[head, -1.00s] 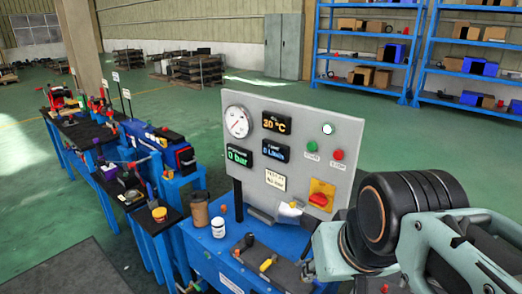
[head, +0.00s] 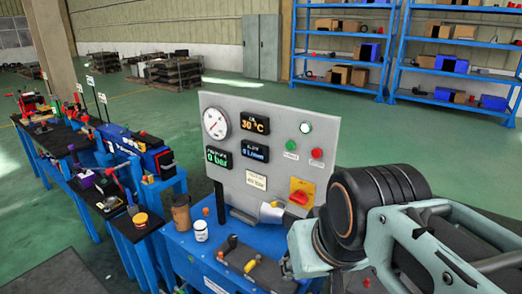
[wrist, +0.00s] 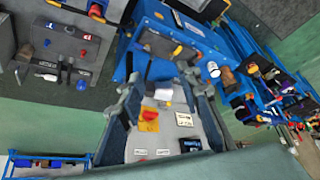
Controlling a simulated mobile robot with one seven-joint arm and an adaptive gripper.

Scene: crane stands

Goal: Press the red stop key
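The red stop key (head: 317,153) is a small round button at the upper right of the grey panel (head: 235,125). A green key (head: 290,145) sits to its left, with a white lamp (head: 305,128) above. A red rotary switch on a yellow plate (head: 300,197) is below. In the wrist view the panel appears upside down, with the stop key (wrist: 143,160) low in the picture, partly hidden at the lower edge. My gripper (wrist: 161,88) is open and empty, its dark fingers apart in front of the panel. In the head view my arm is right of the panel; the fingertips are unclear.
A blue bench (head: 190,250) under the panel holds a brown cup (head: 181,212), a white jar (head: 201,231), a white mug (head: 271,212) and a tool tray (head: 240,262). Other benches stand left, blue shelves (head: 345,45) behind. The floor behind the panel is clear.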

